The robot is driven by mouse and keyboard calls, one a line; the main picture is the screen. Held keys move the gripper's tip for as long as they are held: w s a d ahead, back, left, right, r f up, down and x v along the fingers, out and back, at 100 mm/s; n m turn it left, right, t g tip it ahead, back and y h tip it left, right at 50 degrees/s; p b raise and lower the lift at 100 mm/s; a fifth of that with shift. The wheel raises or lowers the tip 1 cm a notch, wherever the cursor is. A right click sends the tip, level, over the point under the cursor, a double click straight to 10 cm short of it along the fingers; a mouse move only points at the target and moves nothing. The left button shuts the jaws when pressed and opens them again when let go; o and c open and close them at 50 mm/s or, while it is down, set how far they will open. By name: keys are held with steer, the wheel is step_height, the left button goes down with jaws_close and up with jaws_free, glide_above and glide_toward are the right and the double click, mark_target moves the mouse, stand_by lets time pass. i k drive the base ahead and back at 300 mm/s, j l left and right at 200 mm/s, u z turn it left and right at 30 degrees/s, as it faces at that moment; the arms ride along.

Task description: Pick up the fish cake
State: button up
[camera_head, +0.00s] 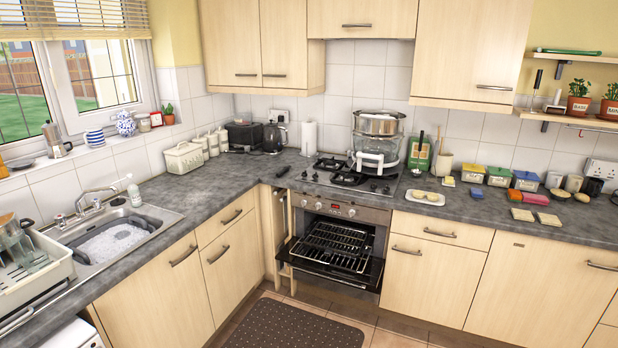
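A white oblong tray (440,202) lies on the dark worktop just right of the hob. Small round golden-tan pieces (420,194) lie on it; they look like fish cakes, but they are too small to be sure. Nothing covers them. My gripper and arm do not show in this view.
The oven door (335,268) hangs open below the hob, with a rack pulled out. A large glass steamer (376,138) stands on the hob. Several lidded tubs (498,176) stand right of the tray. A soapy sink (110,242) is at left. A dark mat (290,325) lies on the floor.

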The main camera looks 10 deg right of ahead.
mark_target(431, 196)
steer(key=i+l, duration=0.85)
steer(key=i+l+u, duration=0.1)
steer(key=i+l, duration=0.75)
steer(key=l, duration=0.2)
steer(key=i+l, duration=0.15)
steer(key=l, duration=0.2)
steer(key=i+l, duration=0.35)
steer(key=l, duration=0.3)
steer(key=i+l, duration=0.2)
steer(key=l, duration=0.15)
steer(key=i+l, duration=0.15)
steer(key=l, duration=0.15)
steer(key=u, duration=0.05)
